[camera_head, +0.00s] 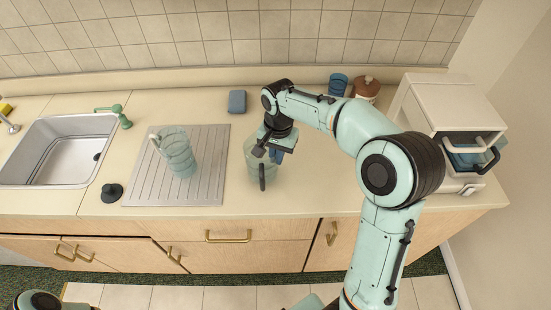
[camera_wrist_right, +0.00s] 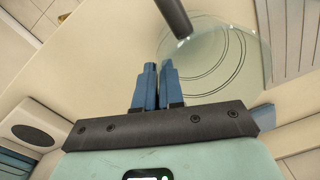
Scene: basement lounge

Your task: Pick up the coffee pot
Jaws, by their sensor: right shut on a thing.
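The coffee pot (camera_head: 252,175) is a clear glass pot with a dark handle, standing on the counter right of the ribbed drainboard. Its handle points toward the front edge. In the right wrist view the pot (camera_wrist_right: 225,65) shows as a round glass shape, with its dark handle at the top. My right gripper (camera_head: 277,153) is at the pot's right side, its blue fingers (camera_wrist_right: 157,85) closed with a narrow gap at the glass edge. The exact contact is hard to see. The handle is clear of the fingers. My left gripper is out of view.
A glass jug (camera_head: 178,153) stands on the drainboard (camera_head: 140,190) beside the sink (camera_head: 62,150). A black round piece (camera_head: 112,193) lies at the left. A blue block (camera_head: 237,101), blue cup (camera_head: 338,84) and brown jar (camera_head: 366,89) are behind; a white machine (camera_head: 445,105) stands right.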

